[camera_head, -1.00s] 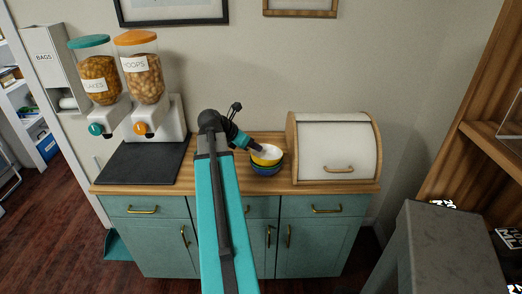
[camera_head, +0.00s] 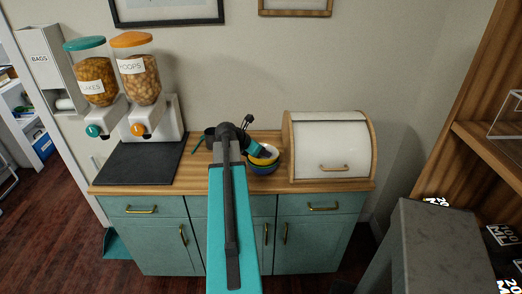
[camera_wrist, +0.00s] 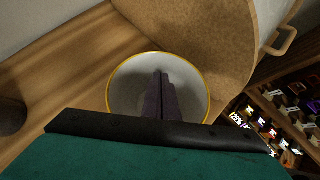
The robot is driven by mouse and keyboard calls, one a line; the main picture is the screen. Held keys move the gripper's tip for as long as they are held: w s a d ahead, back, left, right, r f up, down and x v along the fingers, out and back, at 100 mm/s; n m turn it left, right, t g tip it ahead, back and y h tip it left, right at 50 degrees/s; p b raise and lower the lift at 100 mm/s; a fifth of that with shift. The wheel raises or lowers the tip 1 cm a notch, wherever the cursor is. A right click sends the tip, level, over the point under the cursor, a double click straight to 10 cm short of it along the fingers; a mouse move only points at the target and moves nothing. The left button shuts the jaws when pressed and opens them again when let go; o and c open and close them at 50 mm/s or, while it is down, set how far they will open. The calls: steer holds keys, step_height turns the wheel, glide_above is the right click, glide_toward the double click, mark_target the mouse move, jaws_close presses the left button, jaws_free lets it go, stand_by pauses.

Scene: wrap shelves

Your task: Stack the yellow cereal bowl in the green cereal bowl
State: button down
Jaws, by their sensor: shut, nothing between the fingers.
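The yellow cereal bowl (camera_head: 262,160), with a white inside, sits on top of a stack on the wooden counter. A blue bowl (camera_head: 263,169) shows under it. The green bowl is hard to make out now; a green band showed between yellow and blue in the earlier head view. My gripper (camera_head: 264,153) is at the yellow bowl, its tip over the inside. In the wrist view my fingers (camera_wrist: 161,85) are together with nothing between them, in front of the bowl's white inside and yellow rim (camera_wrist: 124,68). Whether they touch the bowl, I cannot tell.
A white bread box (camera_head: 328,143) with wooden sides stands close to the right of the bowls. Two cereal dispensers (camera_head: 140,85) and a dark mat (camera_head: 140,162) are at the left. A dark cup (camera_head: 209,134) stands partly behind my arm. A grey block-like surface (camera_head: 440,235) is front right.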

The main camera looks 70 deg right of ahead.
steer(key=shift+d+f, duration=0.1)
steer(key=shift+f, duration=0.05)
steer(key=shift+s+d+p, duration=0.4)
steer(key=shift+d+p, duration=0.1)
steer(key=shift+d, duration=0.15)
steer(key=shift+s+d, duration=0.1)
steer(key=shift+d, duration=0.1)
steer(key=shift+a, duration=0.1)
steer(key=p+v, duration=0.6)
steer(key=v, duration=0.4)
stand_by(0.4)
